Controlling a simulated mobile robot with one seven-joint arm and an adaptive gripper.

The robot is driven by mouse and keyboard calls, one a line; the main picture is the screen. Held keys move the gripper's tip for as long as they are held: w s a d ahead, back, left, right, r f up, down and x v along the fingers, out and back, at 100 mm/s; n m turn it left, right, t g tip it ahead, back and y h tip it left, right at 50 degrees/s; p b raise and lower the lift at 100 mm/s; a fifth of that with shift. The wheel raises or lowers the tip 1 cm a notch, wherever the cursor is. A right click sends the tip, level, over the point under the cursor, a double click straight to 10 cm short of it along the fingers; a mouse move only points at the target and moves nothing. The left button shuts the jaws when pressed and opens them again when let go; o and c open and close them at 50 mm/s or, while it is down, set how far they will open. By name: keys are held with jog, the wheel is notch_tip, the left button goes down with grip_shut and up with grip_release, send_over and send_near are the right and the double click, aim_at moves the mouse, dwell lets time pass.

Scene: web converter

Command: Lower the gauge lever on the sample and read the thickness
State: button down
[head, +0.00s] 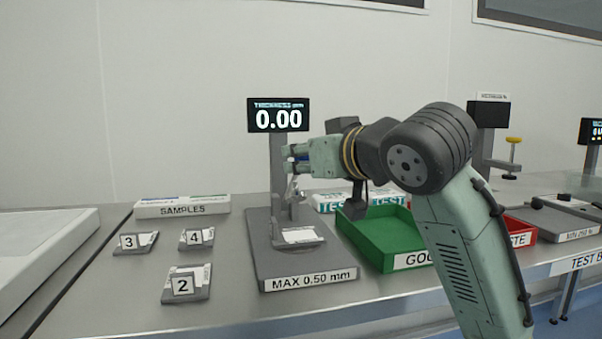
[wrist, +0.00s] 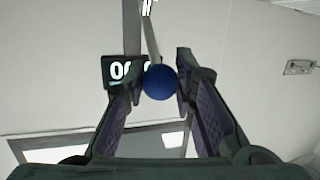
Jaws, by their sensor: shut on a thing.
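The thickness gauge stands on a grey base (head: 310,272) marked MAX 0.50 mm. Its display (head: 278,115) reads 0.00 in the head view. A pale sample (head: 299,235) lies on the gauge's plate below the post. My gripper (head: 291,158) is at the upper part of the gauge, above the sample. In the wrist view the blue ball knob (wrist: 160,82) of the gauge lever sits between my fingertips, and my gripper is shut on it. The display (wrist: 125,71) is partly hidden behind the knob there. The lever shows as a thin rod beyond the knob.
Sample holders marked 2 (head: 187,283), 3 (head: 135,242) and 4 (head: 197,238) lie left of the gauge, before the SAMPLES box (head: 182,207). A green tray (head: 366,241) stands close to the right, partly behind my arm, with a red tray (head: 524,229) beyond.

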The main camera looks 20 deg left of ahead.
jog(key=s+f+b, duration=0.1)
jog(key=f+b, duration=0.1)
jog(key=f, duration=0.1)
jog(key=s+d+f+t+y+b, duration=0.1)
jog(key=f+b, duration=0.2)
jog(key=s+d+f+n+t+y+b, duration=0.1)
jog(key=f+b, duration=0.2)
jog(key=shift+f, duration=0.3)
jog(key=shift+s+d+f+b, duration=0.15)
jog(key=shift+f+b, duration=0.15)
jog(key=shift+f, duration=0.6)
jog(key=c, duration=1.6)
grip_release()
jog(key=o, duration=0.3)
jog(key=shift+r, duration=0.1)
jog(key=v, duration=1.2)
jog(key=shift+f, duration=0.25)
